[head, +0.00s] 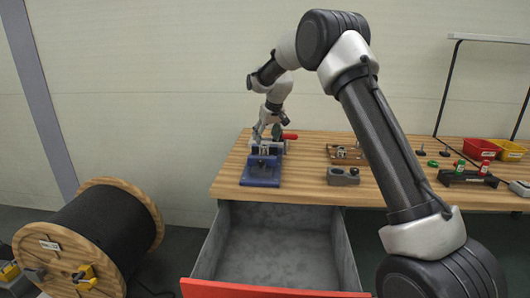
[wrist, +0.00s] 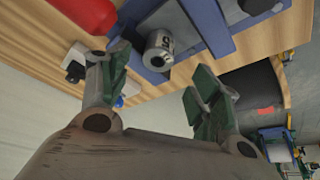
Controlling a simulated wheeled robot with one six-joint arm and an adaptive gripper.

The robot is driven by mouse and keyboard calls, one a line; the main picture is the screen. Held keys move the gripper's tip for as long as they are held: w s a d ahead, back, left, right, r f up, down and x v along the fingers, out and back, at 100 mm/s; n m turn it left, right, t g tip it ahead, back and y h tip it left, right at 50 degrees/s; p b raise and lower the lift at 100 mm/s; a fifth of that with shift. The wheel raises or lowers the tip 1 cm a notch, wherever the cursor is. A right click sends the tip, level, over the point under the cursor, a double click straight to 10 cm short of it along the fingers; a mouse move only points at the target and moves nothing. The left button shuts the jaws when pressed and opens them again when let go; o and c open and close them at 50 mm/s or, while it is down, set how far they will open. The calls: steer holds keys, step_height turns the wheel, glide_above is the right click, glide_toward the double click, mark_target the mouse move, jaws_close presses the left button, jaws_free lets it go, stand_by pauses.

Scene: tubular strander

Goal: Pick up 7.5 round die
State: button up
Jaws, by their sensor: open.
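A short silver cylinder (wrist: 160,46) with a dark hole in its end and dark lettering sits at a blue fixture (wrist: 209,25) in the wrist view. It looks like the round die, but I cannot read the lettering surely. In the head view the blue fixture (head: 261,172) stands on the left part of the workbench. My gripper (head: 266,136) is over the fixture's back part. In the wrist view my gripper (wrist: 157,66) is open and empty, its green-padded fingers apart, with the cylinder beyond the gap between the tips.
A red handle (head: 290,136) sticks out behind the fixture, close to my gripper. A grey block (head: 343,176) and a wooden tray (head: 346,154) lie to the right on the workbench (head: 310,185). An open drawer (head: 275,245) juts out below. A cable reel (head: 95,235) stands at left.

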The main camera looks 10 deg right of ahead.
mark_target(264, 146)
steer(key=x, duration=0.5)
steer(key=shift+w+d, duration=0.1)
steer(key=shift+w, duration=0.05)
steer(key=shift+r, duration=0.1)
jaws_close()
